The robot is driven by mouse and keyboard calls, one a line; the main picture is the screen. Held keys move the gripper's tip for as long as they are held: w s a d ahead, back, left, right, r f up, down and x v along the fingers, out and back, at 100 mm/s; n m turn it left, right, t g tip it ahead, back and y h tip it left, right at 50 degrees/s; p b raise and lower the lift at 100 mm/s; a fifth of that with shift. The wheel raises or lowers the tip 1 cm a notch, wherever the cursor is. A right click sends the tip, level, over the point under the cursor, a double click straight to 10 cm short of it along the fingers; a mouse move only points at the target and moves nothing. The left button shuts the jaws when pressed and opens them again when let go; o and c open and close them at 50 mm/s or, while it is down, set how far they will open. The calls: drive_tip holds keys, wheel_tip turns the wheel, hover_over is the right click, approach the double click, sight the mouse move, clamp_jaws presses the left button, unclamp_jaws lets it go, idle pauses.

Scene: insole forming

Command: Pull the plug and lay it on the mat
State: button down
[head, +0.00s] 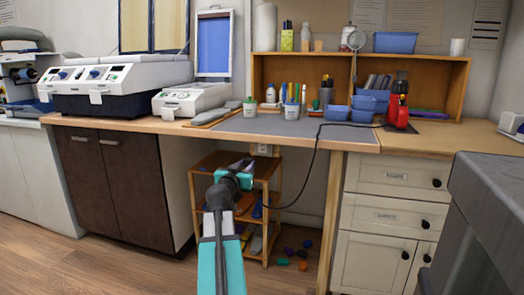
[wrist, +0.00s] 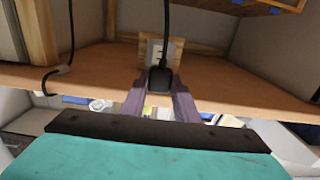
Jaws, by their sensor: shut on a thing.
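The black plug (wrist: 160,80) is between the two fingers of my gripper (wrist: 162,98) in the wrist view, and the fingers are shut on it. Its cord runs upward in that view. A pale socket plate (wrist: 176,54) on a wooden block is right behind the plug; I cannot tell if the prongs are in it. In the head view my gripper (head: 243,166) is below the bench top, close to the socket (head: 264,149), and the plug is hidden. The grey mat (head: 285,128) lies on the bench top.
The black cord (head: 313,165) hangs from the bench by a red tool (head: 398,112). A wooden shelf rack (head: 266,235) stands under the bench behind my arm. White cups (head: 292,111) and blue bins (head: 363,104) stand on the bench. The mat's front is clear.

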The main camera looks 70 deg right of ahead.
drive_tip(key=shift+a, duration=0.6)
wheel_tip(320, 180, up, 19)
drive_tip(key=p, duration=0.9)
idle(2.1)
drive_tip(key=shift+d+f, duration=0.1)
drive_tip(key=shift+d, duration=0.05)
drive_tip(key=shift+s+d+b, duration=0.25)
drive_tip(key=shift+s+d, duration=0.85)
drive_tip(key=shift+d, duration=2.8)
drive_tip(key=shift+s+d+b, duration=0.2)
drive_tip(key=shift+s+d, duration=0.95)
drive_tip(key=shift+d, duration=2.8)
drive_tip(key=shift+s+d+b, duration=0.25)
drive_tip(key=shift+s+d, duration=0.85)
drive_tip(key=shift+d, duration=2.8)
